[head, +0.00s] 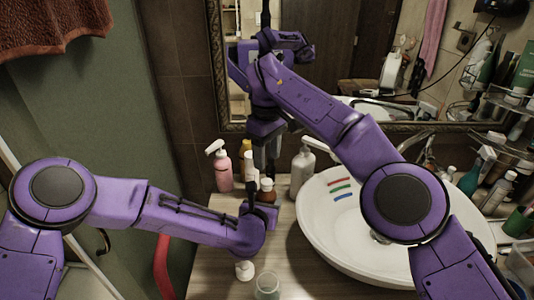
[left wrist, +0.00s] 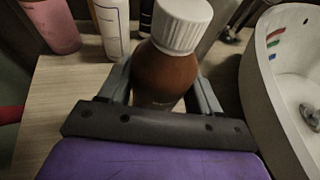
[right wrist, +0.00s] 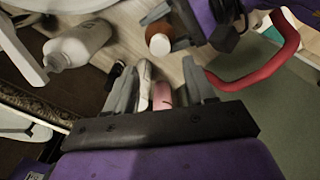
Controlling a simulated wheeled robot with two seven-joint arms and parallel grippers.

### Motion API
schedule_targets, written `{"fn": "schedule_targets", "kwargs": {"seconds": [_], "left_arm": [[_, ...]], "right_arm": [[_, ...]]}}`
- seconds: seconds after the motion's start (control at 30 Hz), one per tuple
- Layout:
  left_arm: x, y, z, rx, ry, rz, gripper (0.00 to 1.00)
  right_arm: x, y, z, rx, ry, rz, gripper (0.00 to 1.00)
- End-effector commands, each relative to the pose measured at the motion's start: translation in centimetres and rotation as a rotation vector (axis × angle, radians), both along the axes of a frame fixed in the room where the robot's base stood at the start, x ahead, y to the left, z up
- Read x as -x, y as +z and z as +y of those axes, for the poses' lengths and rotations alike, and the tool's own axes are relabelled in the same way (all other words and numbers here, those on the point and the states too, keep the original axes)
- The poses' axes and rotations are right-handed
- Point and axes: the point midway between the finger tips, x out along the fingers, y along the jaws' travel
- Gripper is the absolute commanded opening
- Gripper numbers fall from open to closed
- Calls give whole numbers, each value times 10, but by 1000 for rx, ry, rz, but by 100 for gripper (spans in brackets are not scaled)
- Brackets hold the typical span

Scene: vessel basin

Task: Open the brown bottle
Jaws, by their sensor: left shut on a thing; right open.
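The brown bottle (left wrist: 163,75) stands upright on the counter with its white ribbed cap (left wrist: 182,24) on. It also shows in the head view (head: 267,190), partly behind my left wrist, and in the right wrist view (right wrist: 158,40). My left gripper (left wrist: 160,88) is shut on the bottle's body, one finger on each side, below the cap. My right gripper (head: 267,160) points down near the wall, behind the brown bottle. In the right wrist view, its fingers (right wrist: 160,85) are open, with a pale bottle and a pink bottle showing between them.
A pink pump bottle (head: 222,168) and a white pump bottle (head: 302,168) stand near the wall. The white basin (head: 322,228) is at right, with colored stripes inside. A small white jar (head: 244,270) and a clear glass (head: 267,286) stand at the counter's front. A mirror is behind.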

Motion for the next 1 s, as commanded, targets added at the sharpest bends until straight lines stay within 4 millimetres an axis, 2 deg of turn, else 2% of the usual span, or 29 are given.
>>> {"fn": "schedule_targets", "kwargs": {"seconds": [0.03,0.17,0.5,0.6,0.93,1.0], "left_arm": [[4,-9,1,-8,-3,18,0],[5,-10,1,-9,-4,18,0],[5,-10,1,-9,-4,19,0],[5,-10,1,-9,-5,19,0],[5,-10,1,-9,-5,19,0],[5,-10,1,-9,-5,19,0]], "right_arm": [[0,-1,0,0,-51,0,54],[0,-5,0,0,-119,2,54],[0,-64,0,0,-121,4,54],[0,-75,1,-1,-121,3,54],[0,-81,1,-1,-121,2,54],[0,-81,1,-1,-120,2,32]]}}
